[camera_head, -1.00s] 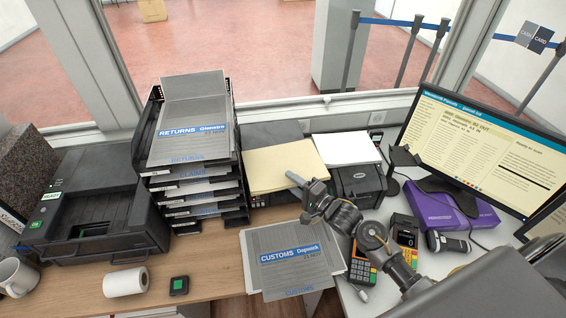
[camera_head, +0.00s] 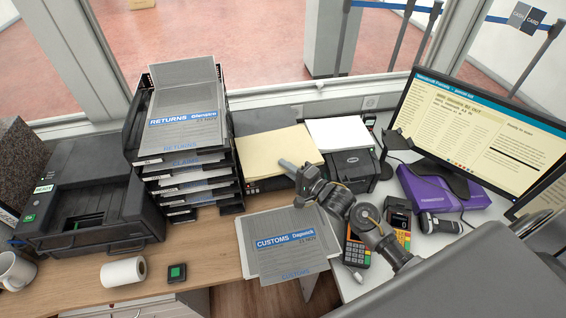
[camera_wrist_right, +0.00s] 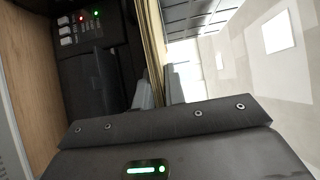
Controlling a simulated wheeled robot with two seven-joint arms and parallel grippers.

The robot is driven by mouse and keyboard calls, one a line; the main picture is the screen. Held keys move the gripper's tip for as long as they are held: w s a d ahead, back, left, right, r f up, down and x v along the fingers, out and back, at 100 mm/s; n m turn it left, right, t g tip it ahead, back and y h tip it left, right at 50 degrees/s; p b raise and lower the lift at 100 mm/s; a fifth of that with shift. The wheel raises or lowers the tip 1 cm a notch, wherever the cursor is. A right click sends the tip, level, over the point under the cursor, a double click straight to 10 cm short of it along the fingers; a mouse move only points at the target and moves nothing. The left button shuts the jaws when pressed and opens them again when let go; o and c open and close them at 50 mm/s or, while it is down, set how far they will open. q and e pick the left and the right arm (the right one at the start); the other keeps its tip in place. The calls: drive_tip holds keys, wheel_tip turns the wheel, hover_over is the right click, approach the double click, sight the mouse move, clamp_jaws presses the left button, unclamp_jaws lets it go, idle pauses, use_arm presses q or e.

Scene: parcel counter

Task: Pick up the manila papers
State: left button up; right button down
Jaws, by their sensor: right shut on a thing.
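The manila papers (camera_head: 272,150) lie as a flat stack on top of a dark device, between the tray tower and the white paper. My right gripper (camera_head: 285,164) is at their front right edge, its arm coming in from the lower right. In the right wrist view the manila papers (camera_wrist_right: 154,45) show edge-on as a thin tan band between the two fingers (camera_wrist_right: 158,86). The right gripper is shut on that edge. The papers still appear to rest on the device. My left gripper is in neither view.
A black tray tower (camera_head: 240,190) with a grey returns folder (camera_head: 185,100) stands left of the papers. White paper (camera_head: 338,132) on a small printer (camera_head: 355,168) is close on the right. A grey customs folder (camera_head: 290,255) lies in front, overhanging the counter edge.

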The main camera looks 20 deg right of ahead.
drive_tip(key=shift+d+r, duration=0.15)
wheel_tip(320, 180, up, 6)
drive_tip(key=shift+r+b, duration=0.1)
drive_tip(key=shift+b, duration=0.5)
drive_tip(key=s+d+b, duration=0.2)
drive_tip(key=d, duration=0.7)
drive_tip(key=s+d+b, duration=0.1)
drive_tip(key=d+b, duration=0.1)
drive_tip(key=d, duration=0.8)
drive_tip(key=shift+s+d+r, duration=0.15)
drive_tip(key=shift+s+r, duration=0.05)
drive_tip(key=shift+s, duration=0.2)
